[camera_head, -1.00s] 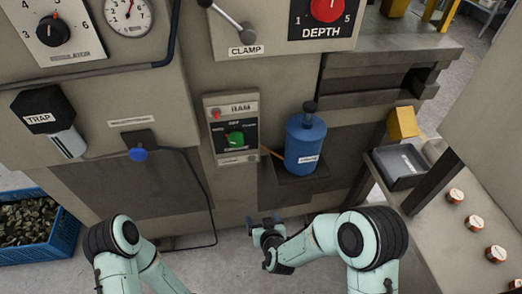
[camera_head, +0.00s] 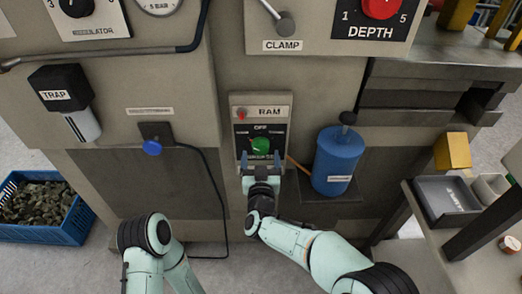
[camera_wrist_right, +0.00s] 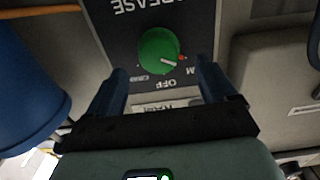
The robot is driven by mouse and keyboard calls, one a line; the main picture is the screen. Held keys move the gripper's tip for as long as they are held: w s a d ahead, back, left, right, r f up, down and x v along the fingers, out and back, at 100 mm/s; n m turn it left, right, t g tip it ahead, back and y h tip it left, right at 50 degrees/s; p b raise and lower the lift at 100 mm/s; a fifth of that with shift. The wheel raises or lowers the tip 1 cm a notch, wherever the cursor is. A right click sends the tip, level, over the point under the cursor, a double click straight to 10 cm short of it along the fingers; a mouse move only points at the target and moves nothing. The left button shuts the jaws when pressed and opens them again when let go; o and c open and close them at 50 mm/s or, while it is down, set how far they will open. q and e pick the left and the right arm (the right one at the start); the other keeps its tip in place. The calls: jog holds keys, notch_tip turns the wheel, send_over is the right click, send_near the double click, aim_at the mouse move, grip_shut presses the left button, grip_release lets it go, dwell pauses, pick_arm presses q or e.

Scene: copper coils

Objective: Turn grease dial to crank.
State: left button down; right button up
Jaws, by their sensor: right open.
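The green grease dial (camera_head: 260,145) sits on a dark plate below the RAM label, with OFF printed above it. In the right wrist view the dial (camera_wrist_right: 159,51) appears upside down under the word GREASE. Its white pointer line is turned toward the right side of that picture, away from the OFF mark; the small side labels are hard to read. My right gripper (camera_head: 260,160) is open just below and in front of the dial. Its two blue fingers stand to either side of the dial, apart from it in the wrist view. My left gripper is out of view.
A blue bottle (camera_head: 337,162) stands on a ledge right of the dial panel. The CLAMP lever (camera_head: 284,25) and red DEPTH knob (camera_head: 380,7) are above. The trap (camera_head: 66,92) and blue knob (camera_head: 152,147) are left. A blue crate (camera_head: 45,231) is on the floor.

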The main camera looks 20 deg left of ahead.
aim_at(261, 149)
jog(key=shift+x, duration=2.05)
jog(key=c, duration=1)
